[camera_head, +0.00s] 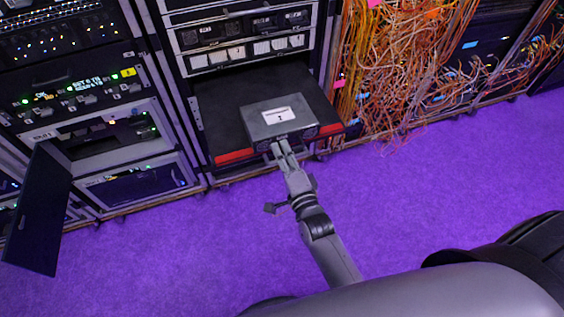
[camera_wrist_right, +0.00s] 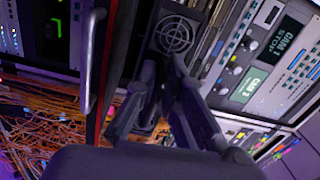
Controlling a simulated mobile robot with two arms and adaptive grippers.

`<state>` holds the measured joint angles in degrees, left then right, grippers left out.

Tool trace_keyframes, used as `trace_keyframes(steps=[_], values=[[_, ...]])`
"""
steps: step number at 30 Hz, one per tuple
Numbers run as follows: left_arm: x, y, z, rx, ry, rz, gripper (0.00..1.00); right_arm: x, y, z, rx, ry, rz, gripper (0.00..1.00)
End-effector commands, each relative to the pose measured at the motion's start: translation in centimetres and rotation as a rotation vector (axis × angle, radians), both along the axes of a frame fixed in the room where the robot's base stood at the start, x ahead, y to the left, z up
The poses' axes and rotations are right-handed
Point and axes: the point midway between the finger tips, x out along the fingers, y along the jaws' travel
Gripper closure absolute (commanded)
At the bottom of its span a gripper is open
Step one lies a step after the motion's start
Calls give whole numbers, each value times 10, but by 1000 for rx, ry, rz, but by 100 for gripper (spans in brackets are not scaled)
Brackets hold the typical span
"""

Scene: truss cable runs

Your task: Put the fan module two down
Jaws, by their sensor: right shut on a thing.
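The fan module (camera_head: 278,119) is a dark grey box with a white label on top. It is over the front of a black pulled-out shelf (camera_head: 222,118) with red strips on its front edge. I cannot tell whether it rests on the shelf or hangs just above it. My right gripper (camera_head: 281,147) is shut on the module's near side. In the right wrist view the module's round fan grille (camera_wrist_right: 174,37) shows beyond my right gripper's fingers (camera_wrist_right: 158,92). My left gripper is not in view.
Slotted units (camera_head: 246,50) sit in the rack above the shelf. A tangle of orange cables (camera_head: 395,75) fills the bay to the right. At left, a dark panel (camera_head: 38,215) swings out from a rack. The purple floor (camera_head: 440,175) in front is mostly clear.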

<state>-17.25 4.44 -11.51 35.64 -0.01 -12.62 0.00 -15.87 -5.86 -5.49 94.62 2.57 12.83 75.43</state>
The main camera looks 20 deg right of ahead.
Motion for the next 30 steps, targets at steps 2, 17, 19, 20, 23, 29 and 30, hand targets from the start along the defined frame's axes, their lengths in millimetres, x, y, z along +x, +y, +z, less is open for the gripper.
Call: trace_keyframes(steps=[2, 17, 19, 20, 23, 29, 30], values=[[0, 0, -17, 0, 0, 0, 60, 1, 0, -15, -1, -7, 0, 100], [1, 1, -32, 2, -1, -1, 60, 1, 0, -29, -1, -8, 0, 100], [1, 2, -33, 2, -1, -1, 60, 1, 0, -32, -1, -7, 0, 100], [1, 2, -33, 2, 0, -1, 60, 0, 0, -36, 0, 1, 1, 90], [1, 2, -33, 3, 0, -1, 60, 0, 0, -35, -1, 1, 1, 83], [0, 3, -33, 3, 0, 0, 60, 0, 0, -35, -1, 2, 1, 70], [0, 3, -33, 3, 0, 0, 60, 0, 0, -35, -1, 2, 1, 70]])
